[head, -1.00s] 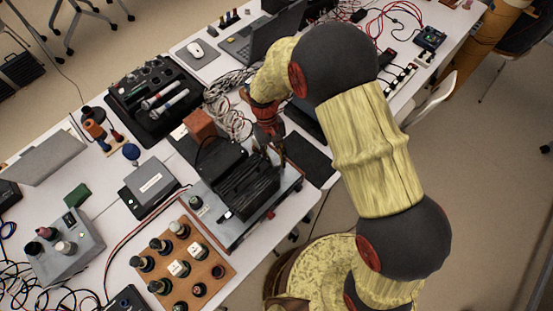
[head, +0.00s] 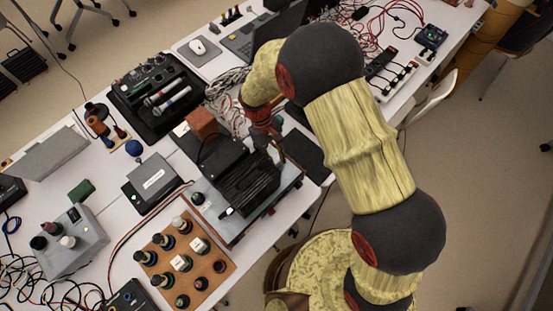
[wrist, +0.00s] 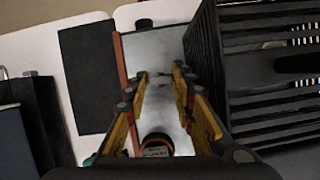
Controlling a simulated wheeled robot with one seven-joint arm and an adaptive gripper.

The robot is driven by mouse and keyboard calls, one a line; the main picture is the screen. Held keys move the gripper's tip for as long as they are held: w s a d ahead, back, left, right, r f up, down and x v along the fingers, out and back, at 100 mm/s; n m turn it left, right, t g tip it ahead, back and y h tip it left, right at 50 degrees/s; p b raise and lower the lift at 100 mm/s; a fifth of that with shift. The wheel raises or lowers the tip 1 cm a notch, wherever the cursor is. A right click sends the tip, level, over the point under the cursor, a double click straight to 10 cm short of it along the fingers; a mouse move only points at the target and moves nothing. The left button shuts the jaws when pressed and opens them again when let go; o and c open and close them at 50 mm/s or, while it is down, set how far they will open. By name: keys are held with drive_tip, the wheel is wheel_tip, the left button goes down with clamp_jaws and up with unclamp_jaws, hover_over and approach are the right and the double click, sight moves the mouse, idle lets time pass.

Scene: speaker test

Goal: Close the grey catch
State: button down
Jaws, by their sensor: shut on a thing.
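My gripper (wrist: 163,88) points at the metal base plate (wrist: 165,50) of a black ribbed unit (wrist: 265,60). Its fingers are drawn together on a small grey piece (wrist: 161,84), which looks like the grey catch; the fingertips hide most of it. How far the catch is turned cannot be told. In the head view my gripper (head: 280,152) is at the back right side of the black ribbed unit (head: 248,183), and the catch is hidden there by the gripper.
A wooden board with several knobs (head: 211,264), a grey box (head: 153,178) and a brick-coloured block (head: 203,123) stand close by. A dark flat pad (head: 301,157) lies behind the gripper. A round dark knob (wrist: 157,146) sits near the fingers.

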drive_tip(key=c, duration=1.5)
unclamp_jaws()
